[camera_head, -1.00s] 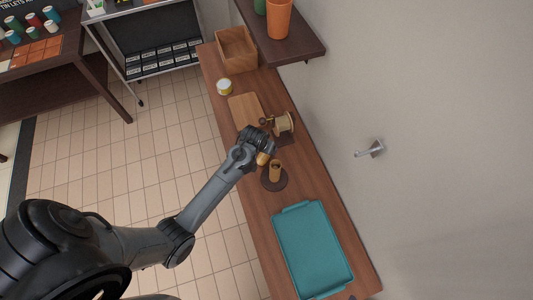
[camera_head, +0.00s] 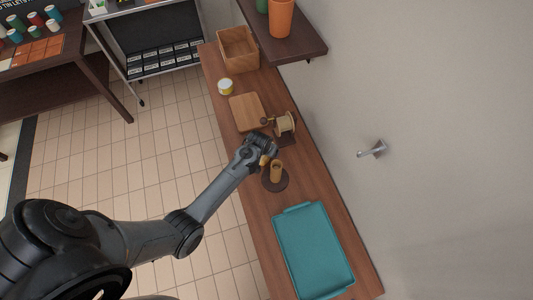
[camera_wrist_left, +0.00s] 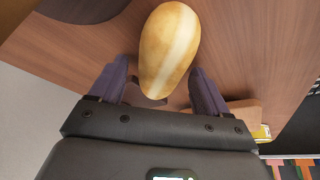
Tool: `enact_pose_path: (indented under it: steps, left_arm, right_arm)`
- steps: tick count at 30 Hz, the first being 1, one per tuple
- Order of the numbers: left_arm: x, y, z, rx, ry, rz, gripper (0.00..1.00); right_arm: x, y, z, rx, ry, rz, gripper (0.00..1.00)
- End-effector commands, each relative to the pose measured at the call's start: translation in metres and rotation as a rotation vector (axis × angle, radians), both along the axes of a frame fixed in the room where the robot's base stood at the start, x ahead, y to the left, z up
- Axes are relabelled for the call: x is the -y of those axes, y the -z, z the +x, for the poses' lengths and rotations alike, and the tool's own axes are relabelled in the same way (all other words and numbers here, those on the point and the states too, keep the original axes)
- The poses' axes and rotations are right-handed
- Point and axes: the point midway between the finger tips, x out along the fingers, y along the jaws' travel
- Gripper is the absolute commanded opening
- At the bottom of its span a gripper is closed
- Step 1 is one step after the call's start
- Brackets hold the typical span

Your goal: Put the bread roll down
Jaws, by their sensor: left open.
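The bread roll (camera_wrist_left: 168,45) is tan with a pale stripe along its top. In the left wrist view it lies at the fingertips of my left gripper (camera_wrist_left: 160,75), with a finger on each side. The fingers are open, with a gap on the roll's left side; contact on the right is hard to tell. In the head view my left gripper (camera_head: 263,150) is over the counter, and only a small part of the roll (camera_head: 264,160) shows below it. Whether the roll rests fully on the wood is hard to see. My right gripper is not in view.
A brown cup (camera_head: 277,171) stands on a dark round mat (camera_head: 274,186) close beside the roll. A cutting board (camera_head: 247,112), a grinder-like item (camera_head: 286,123), a small can (camera_head: 225,87) and a wooden box (camera_head: 238,50) stand farther back. A teal tray (camera_head: 313,250) lies nearer.

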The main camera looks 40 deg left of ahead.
Motion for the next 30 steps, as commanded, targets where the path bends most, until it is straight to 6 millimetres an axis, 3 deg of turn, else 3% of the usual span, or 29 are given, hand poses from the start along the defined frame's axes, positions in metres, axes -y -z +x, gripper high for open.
enact_pose_path:
  steps: [1, 13, 25, 30]
  left_arm:
    - [0.000, 0.000, 0.000, 0.000, 0.000, 0.000, 0.77]
    - [0.000, 0.000, 0.000, 0.000, 0.000, 0.000, 0.17]
    - [-0.001, -0.004, -0.001, 0.000, 0.000, 0.000, 0.17]
    - [-0.003, -0.019, -0.003, 0.002, 0.000, 0.001, 0.17]
  right_arm:
    - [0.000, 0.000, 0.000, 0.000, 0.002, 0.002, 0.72]
    - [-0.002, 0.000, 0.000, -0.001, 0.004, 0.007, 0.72]
    - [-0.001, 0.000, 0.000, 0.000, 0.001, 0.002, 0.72]
    - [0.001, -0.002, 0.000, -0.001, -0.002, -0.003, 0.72]
